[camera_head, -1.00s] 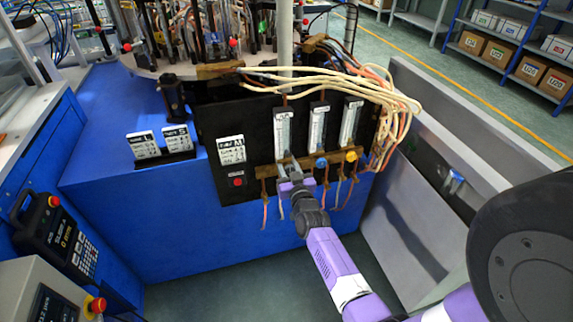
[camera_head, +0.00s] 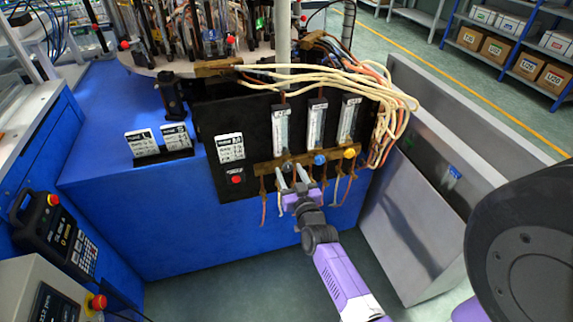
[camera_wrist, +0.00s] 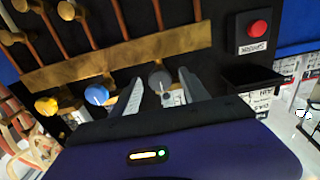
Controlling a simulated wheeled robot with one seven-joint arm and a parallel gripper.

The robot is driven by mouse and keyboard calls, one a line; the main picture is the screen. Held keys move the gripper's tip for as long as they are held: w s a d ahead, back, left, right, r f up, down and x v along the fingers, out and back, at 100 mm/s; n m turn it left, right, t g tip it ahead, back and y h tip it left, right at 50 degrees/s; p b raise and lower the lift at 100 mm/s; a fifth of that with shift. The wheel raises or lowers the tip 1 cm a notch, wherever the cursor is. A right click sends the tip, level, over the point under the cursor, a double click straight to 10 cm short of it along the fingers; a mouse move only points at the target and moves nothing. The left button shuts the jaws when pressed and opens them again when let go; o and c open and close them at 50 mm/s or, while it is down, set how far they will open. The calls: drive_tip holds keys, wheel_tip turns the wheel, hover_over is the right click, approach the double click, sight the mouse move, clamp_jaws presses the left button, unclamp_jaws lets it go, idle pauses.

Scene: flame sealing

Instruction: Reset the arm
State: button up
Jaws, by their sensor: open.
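My purple gripper (camera_head: 292,180) is open and empty just in front of the black flowmeter panel (camera_head: 213,125), at the brass strip under the left flowmeter (camera_head: 280,130). The dark knob (camera_head: 287,167) below that flowmeter shows just beyond the fingertips. In the wrist view my gripper (camera_wrist: 163,85) has its two grey fingers apart, with the dark knob (camera_wrist: 160,79) seen between them and beyond. The blue knob (camera_head: 320,159) and yellow knob (camera_head: 350,153) sit to the right on the same strip. Whether a fingertip touches anything is hard to tell.
A red button (camera_head: 236,180) is on the panel's left. Hoses (camera_head: 400,110) hang at its right. Thin pipes hang below the brass strip. A grey metal bin (camera_head: 400,220) stands at right. A control pendant (camera_head: 55,235) is at left. Open floor lies in front.

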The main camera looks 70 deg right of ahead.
drive_tip(key=shift+v, duration=1.05)
drive_tip(key=s+a+r+n+t+y, duration=0.1)
drive_tip(key=s+a+r+y, duration=0.15)
drive_tip(key=a, duration=0.55)
drive_tip(key=s+a+r+n+t+y, duration=0.15)
drive_tip(key=a+r, duration=0.25)
drive_tip(key=a, duration=0.5)
drive_tip(key=s+a+r+n+t+y, duration=0.2)
drive_tip(key=s+a+r, duration=0.15)
drive_tip(key=a, duration=0.45)
drive_tip(key=s+a+r+n+y+p, duration=0.1)
drive_tip(key=s+a+r+n+y, duration=0.1)
drive_tip(key=s+a, duration=0.4)
drive_tip(key=s+a+r+n+g+y, duration=0.1)
drive_tip(key=s+a+r+n+y, duration=0.1)
drive_tip(key=s+a+y, duration=0.3)
drive_tip(key=s+a+n, duration=0.1)
drive_tip(key=a, duration=0.1)
drive_tip(key=shift+a+r+y+p, duration=0.3)
drive_tip(key=shift+a+r+p, duration=0.05)
drive_tip(key=shift+a+p, duration=0.05)
